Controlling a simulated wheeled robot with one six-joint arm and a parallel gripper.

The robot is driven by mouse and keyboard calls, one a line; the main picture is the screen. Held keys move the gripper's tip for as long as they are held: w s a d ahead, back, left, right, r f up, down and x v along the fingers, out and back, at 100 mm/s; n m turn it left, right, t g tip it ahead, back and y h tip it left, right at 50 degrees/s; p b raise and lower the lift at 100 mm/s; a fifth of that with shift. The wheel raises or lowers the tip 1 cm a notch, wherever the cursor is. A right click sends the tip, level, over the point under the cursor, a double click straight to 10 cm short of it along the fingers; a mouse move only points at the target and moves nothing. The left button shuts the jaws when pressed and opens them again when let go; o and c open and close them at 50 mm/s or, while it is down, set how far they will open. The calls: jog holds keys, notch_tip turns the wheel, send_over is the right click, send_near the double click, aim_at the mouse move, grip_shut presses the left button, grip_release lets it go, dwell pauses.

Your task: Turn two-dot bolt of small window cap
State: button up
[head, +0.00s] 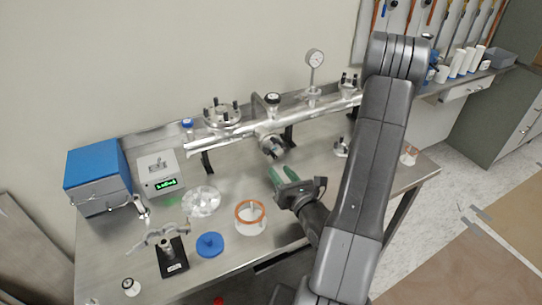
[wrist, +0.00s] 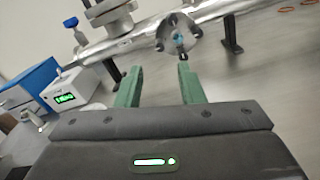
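The small window cap (head: 272,147) sits on the front port of the long metal tube. In the wrist view the cap (wrist: 174,32) is a round silver flange with bolts around its rim, ahead of my fingers and a little right of the middle. A dark bolt (wrist: 181,52) shows at its lower edge. The dots on the bolts are too small to read, so I cannot tell which bolt is the two-dot one. My gripper (wrist: 159,68) has two green fingers, spread apart with nothing between them. In the head view my gripper (head: 281,175) is below the cap, apart from it.
The metal tube (head: 325,113) runs across the bench on dark stands. A blue box (head: 97,168), a display unit (head: 160,172), a clear dish (head: 202,201), a copper ring (head: 250,213) and a blue disc (head: 210,245) stand left of my gripper. Bench below the tube is mostly clear.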

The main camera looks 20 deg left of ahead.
aim_at(267, 154)
jog(key=p+x, duration=0.1)
jog(key=x, duration=0.6)
jog(key=shift+w+p, duration=0.1)
jog(key=shift+p, duration=0.25)
grip_shut()
